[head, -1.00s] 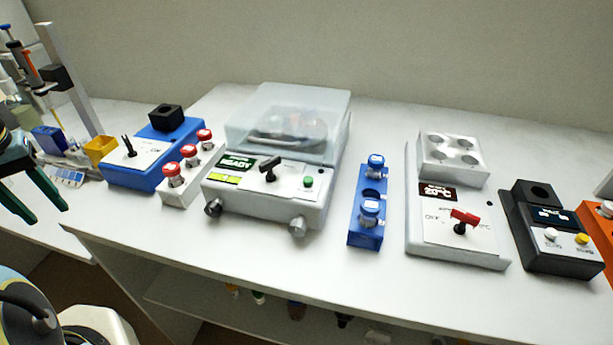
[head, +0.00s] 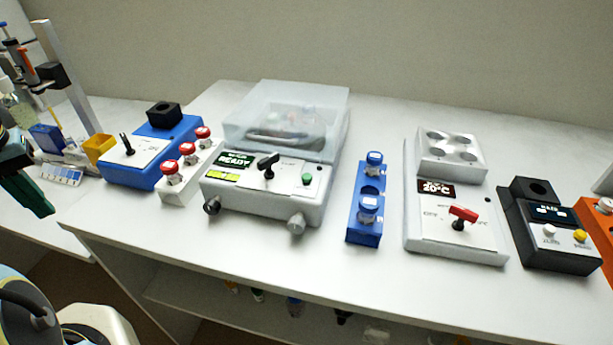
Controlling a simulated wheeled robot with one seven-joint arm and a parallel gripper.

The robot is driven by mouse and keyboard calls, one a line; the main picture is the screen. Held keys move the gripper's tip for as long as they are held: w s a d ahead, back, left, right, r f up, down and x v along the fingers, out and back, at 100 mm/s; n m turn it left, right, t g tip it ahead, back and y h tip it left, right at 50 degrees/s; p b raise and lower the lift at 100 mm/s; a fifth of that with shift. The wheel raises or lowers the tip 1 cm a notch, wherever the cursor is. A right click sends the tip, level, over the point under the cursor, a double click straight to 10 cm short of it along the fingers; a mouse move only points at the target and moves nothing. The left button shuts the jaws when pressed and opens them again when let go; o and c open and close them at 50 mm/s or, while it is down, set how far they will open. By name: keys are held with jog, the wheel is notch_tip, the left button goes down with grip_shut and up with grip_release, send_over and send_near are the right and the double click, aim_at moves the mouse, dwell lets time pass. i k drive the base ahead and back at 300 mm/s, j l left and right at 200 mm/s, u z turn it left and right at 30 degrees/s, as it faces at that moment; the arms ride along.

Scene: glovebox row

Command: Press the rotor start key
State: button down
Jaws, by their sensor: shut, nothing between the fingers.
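The centrifuge (head: 215,203) stands on the bench left of the middle, with its clear lid (head: 287,115) down over the rotor. Its front panel has a lit READY display (head: 237,160), a black knob (head: 268,166) and a green key (head: 307,180) at the right. Which of these is the rotor start key is not readable, but the green key is the only push key I see there. My gripper (head: 42,205) is at the far left edge, partly cut off, with its green fingers shut. It is well apart from the centrifuge.
A blue vortex unit (head: 180,140) and a white rack with red-capped tubes (head: 182,190) stand left of the centrifuge. A blue rack (head: 362,236), a heater block with a red switch (head: 455,244) and a black device (head: 560,262) stand right. The front bench strip is clear.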

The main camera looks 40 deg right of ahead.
aim_at(305, 178)
jog(key=k+l+z, duration=0.35)
jog(key=k+l, duration=0.45)
